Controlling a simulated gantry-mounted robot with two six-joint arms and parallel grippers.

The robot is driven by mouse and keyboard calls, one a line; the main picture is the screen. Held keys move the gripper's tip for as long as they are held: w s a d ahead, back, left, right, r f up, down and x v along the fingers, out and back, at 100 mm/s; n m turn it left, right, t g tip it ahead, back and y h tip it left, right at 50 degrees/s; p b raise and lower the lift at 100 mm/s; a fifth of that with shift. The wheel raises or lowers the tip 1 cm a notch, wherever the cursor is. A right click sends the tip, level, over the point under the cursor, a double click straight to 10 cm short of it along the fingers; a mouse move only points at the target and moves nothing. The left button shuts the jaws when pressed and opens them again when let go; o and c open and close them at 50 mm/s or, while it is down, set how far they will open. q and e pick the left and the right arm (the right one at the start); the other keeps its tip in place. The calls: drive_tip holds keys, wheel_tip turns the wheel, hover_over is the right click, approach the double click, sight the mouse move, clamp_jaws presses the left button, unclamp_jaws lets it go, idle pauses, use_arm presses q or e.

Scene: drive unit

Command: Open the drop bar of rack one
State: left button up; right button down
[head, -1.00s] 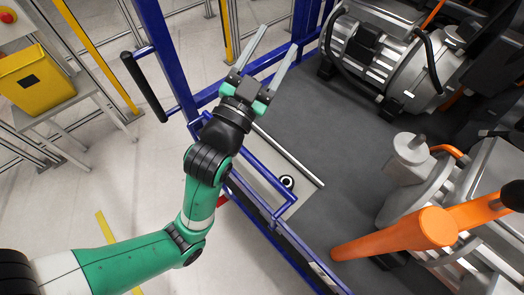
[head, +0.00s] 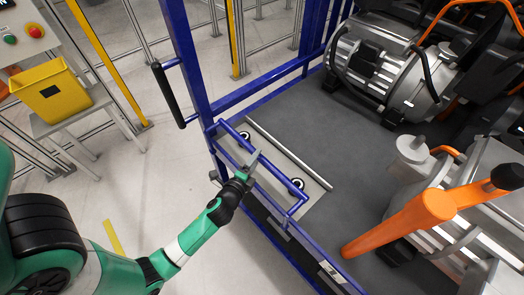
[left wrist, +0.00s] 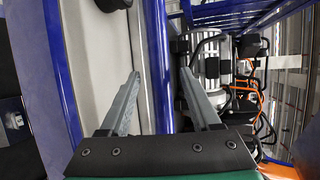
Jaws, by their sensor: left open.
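The blue drop bar (head: 280,176) runs along the near side of the blue rack (head: 188,62), in front of a pale plate with round black-and-white fittings. My left gripper (head: 256,157) is at the middle of this bar in the head view, its fingers open. In the left wrist view the open fingers (left wrist: 166,88) point forward, with a blue bar (left wrist: 156,50) running lengthwise between their tips. I cannot tell whether either finger touches the bar. My right gripper is in neither view.
Silver motors (head: 400,80) stand on the dark rack floor (head: 310,125). An orange arm-like part (head: 405,220) with a black end is at the right. A black handle (head: 167,93) sits on the rack's left side. A yellow bin (head: 52,92) is on a stand at upper left.

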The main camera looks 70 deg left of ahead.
use_arm(q)
drive_tip(key=x, duration=0.5)
drive_tip(key=shift+w+a+f+b, duration=0.1)
drive_tip(key=shift+w+a+b, duration=0.1)
drive_tip(key=shift+w+b, duration=0.15)
clamp_jaws()
idle(1.0)
